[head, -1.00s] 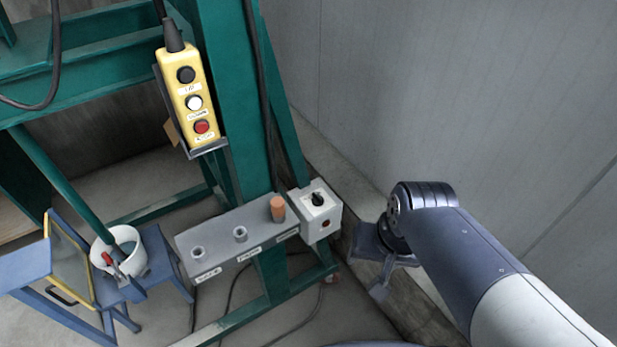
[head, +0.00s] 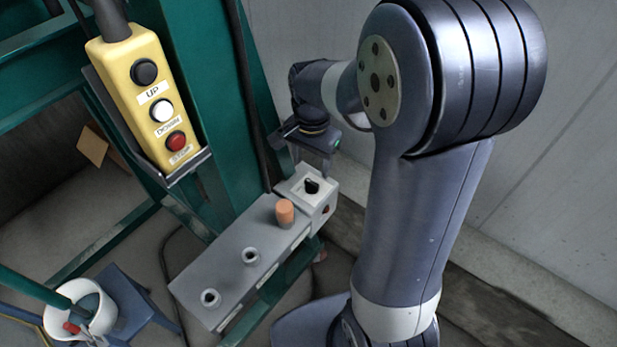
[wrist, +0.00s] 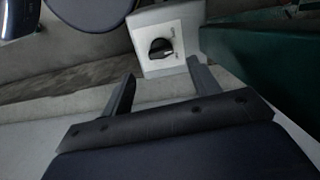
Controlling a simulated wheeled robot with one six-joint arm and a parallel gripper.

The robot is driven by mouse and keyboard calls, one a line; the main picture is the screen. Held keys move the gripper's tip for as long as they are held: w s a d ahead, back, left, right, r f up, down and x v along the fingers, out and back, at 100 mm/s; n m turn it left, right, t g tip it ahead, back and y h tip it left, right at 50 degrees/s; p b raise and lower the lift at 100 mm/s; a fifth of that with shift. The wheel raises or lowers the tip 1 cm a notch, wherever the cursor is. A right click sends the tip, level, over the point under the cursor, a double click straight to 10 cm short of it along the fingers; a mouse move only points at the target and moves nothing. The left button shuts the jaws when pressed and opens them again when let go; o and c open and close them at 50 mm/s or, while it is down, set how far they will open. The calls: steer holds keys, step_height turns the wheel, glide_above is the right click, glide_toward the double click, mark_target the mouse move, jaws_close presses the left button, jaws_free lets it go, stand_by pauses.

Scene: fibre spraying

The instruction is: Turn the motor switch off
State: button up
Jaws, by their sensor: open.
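The motor switch (head: 312,186) is a black rotary knob on a pale square plate, on the face of a light grey box (head: 325,208) at the right end of a grey rail. In the wrist view the knob (wrist: 160,48) shows beyond the fingertips, with small marks on the plate too blurred to read. My gripper (head: 311,168) is just behind the box, close to the knob. In the wrist view its two fingers (wrist: 158,74) stand apart with nothing between them. The knob appears roughly between them and a little ahead; I cannot tell whether they touch the box.
The grey rail (head: 215,268) carries an orange cylinder (head: 285,213) and two round sockets. A yellow pendant (head: 150,95) with black, white and red buttons hangs on the green frame (head: 207,190). A white bucket (head: 98,318) stands lower left. A grey wall is behind my arm.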

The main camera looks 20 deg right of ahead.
mark_target(312, 183)
step_height(312, 183, down, 7)
stand_by(0.3)
steer(key=shift+c, duration=0.6)
steer(key=c, duration=0.9)
steer(key=shift+o, duration=0.2)
steer(key=shift+n, duration=0.4)
steer(key=shift+n+b, duration=0.35)
steer(key=shift+n, duration=2.15)
